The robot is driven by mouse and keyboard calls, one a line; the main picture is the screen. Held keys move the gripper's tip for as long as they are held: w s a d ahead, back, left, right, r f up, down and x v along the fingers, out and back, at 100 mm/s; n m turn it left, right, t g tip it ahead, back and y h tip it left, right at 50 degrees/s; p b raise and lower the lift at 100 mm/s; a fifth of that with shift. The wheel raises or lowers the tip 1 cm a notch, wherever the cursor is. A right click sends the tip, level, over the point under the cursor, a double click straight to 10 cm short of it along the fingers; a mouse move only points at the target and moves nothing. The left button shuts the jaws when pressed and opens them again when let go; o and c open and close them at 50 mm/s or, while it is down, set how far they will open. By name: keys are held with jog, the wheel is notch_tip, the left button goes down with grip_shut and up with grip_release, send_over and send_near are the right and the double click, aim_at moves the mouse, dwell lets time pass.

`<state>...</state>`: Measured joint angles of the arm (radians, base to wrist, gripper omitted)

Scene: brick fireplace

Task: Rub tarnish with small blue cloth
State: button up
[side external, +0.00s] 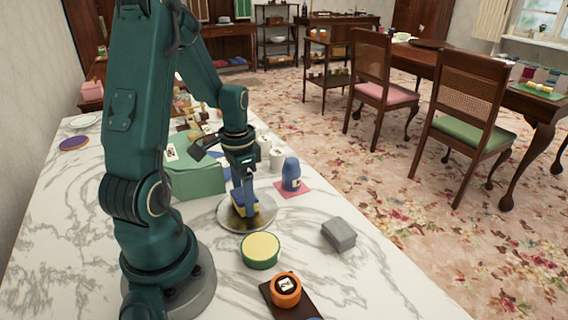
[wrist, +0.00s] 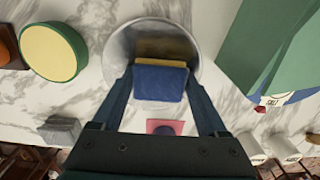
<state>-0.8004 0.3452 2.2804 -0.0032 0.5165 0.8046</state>
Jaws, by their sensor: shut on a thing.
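A small blue cloth (wrist: 158,84) sits between the fingers of my gripper (wrist: 160,92) in the wrist view, with a yellow layer (wrist: 165,48) against its far side. My gripper (side external: 244,201) points down and is shut on the blue cloth. The cloth is over a round silver plate (side external: 229,226), which also shows in the wrist view (wrist: 121,46). In the side view the cloth's lower edge appears to be at the plate, but I cannot tell whether it touches.
A yellow-topped green round tin (side external: 260,249) stands in front of the plate. A grey block (side external: 338,234) is to the right, and a blue bottle (side external: 291,173) stands on a pink mat behind. A green box (side external: 195,182) is close at left. The front-right marble is mostly clear.

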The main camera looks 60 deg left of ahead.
aim_at(254, 221)
jog(key=shift+d+r, duration=0.1)
jog(key=shift+d, duration=0.4)
jog(key=shift+d+f, duration=0.2)
jog(key=shift+d, duration=1.75)
jog(key=shift+d+r, duration=0.1)
jog(key=shift+r, duration=0.25)
notch_tip(254, 221, up, 8)
jog(key=shift+f, duration=0.25)
jog(key=shift+f, duration=0.2)
